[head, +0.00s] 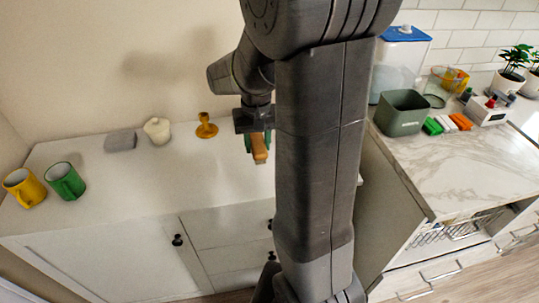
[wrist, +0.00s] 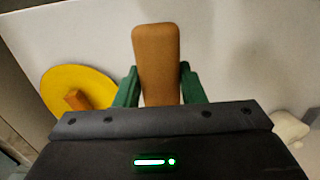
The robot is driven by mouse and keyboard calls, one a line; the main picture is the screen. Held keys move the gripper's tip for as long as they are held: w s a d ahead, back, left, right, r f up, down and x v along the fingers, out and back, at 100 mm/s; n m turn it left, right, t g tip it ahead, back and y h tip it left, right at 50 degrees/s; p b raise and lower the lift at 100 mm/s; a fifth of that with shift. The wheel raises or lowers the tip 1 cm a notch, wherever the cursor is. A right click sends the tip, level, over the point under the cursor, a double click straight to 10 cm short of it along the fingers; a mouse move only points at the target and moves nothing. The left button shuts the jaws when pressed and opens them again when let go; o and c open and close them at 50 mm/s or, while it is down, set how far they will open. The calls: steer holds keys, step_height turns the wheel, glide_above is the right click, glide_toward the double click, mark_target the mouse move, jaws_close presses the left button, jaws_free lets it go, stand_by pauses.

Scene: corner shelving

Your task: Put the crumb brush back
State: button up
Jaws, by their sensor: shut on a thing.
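The crumb brush, a piece with a light-brown wooden body (head: 259,149), hangs in my gripper (head: 258,139) above the white cabinet top. In the wrist view the brown body (wrist: 156,50) stands upright in the picture between the two green fingers of my gripper (wrist: 158,82), which is shut on it. Bristles cannot be made out. A yellow stand (head: 207,127) with a round base is on the cabinet top, left of my gripper and apart from it. It also shows in the wrist view (wrist: 85,85), at left.
The white cabinet top (head: 190,185) is clear at the front middle. A cream pot (head: 157,130), grey block (head: 120,141), green mug (head: 66,181) and yellow mug (head: 23,187) stand left. A grey-green bin (head: 402,114) is on the marble counter (head: 455,165). My arm hides the middle.

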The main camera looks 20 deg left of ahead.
glide_above(260, 175)
step_height(260, 175, down, 6)
steer(key=shift+f, duration=1.95)
steer(key=shift+f+b, duration=0.15)
steer(key=shift+b, duration=0.15)
steer(key=o, duration=1)
steer(key=shift+c, duration=0.2)
step_height(260, 175, up, 12)
steer(key=shift+r+p, duration=0.2)
steer(key=shift+p, duration=0.3)
steer(key=shift+r, duration=0.1)
